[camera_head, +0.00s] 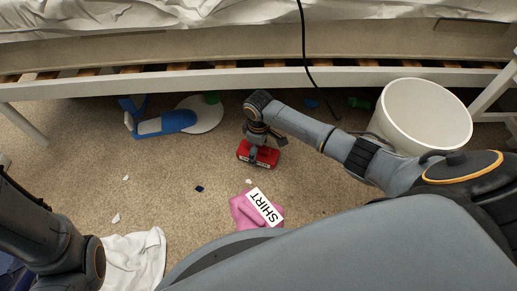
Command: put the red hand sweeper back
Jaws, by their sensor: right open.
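The red hand sweeper (243,151) lies on the carpet near the middle of the view, in front of the bed. My right gripper (257,150) is directly over it, pointing down, and covers part of its top. The jaws are open; I cannot tell whether the fingers touch the sweeper. My left arm shows at the lower left, but its gripper is out of the picture.
A pink shirt (243,212) labelled SHIRT and a white cloth (138,258) lie in front. Blue item (165,123) and round pale item (205,118) lie by the bed (150,83). A black cable (304,45) hangs down.

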